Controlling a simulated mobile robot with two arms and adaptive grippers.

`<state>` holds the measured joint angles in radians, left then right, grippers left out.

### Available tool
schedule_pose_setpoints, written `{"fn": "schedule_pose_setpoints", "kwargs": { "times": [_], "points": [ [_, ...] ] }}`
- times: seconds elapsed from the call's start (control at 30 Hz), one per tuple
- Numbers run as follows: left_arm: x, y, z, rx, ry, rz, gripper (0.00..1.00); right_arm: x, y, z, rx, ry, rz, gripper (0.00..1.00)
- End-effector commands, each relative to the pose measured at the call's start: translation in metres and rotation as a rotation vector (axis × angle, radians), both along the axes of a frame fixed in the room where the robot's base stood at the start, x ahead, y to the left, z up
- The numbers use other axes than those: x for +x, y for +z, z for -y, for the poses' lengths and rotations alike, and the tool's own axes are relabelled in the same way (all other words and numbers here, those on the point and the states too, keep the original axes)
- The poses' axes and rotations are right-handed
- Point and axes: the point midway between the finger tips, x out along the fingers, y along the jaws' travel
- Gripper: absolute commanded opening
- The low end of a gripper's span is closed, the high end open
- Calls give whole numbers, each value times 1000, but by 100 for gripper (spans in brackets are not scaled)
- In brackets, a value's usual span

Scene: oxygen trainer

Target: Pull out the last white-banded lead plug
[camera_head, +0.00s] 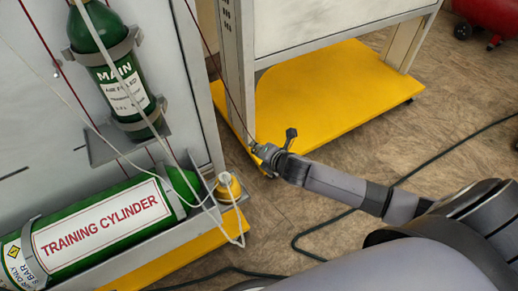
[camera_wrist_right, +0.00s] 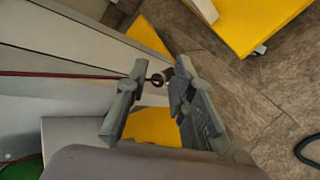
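A thin dark red lead (camera_head: 214,62) runs straight down from the top of the head view to my right gripper (camera_head: 277,143). In the right wrist view the lead (camera_wrist_right: 60,74) comes in from the left and reaches my right gripper (camera_wrist_right: 160,66). A small dark, ring-like plug end (camera_wrist_right: 157,79) shows between its fingertips. The fingers stand apart with a gap around this end. I cannot tell whether either finger touches it. No white band can be made out clearly. My left gripper is not in view.
A green training cylinder (camera_head: 100,223) lies on the trolley at left, with a green main cylinder (camera_head: 118,85) upright above. White tubing and a yellow fitting (camera_head: 228,187) are close by. A yellow base (camera_head: 330,92) stands behind my gripper. A dark cable (camera_head: 455,148) crosses the floor.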

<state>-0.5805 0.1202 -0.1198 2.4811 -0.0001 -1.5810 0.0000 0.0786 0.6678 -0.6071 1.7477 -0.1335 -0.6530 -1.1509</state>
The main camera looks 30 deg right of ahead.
Motion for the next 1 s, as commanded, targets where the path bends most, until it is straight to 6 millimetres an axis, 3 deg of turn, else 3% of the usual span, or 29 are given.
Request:
{"fn": "schedule_pose_setpoints", "kwargs": {
  "times": [0.17, 0.57, 1.0],
  "points": [
    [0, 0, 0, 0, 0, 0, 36, 0, 0, 0, 0, 0, 0, 36],
    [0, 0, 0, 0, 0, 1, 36, -6, 4, 1, -1, 0, -1, 36],
    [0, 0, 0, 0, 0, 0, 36, -73, 49, 6, -2, 3, -1, 36]
  ]
}}
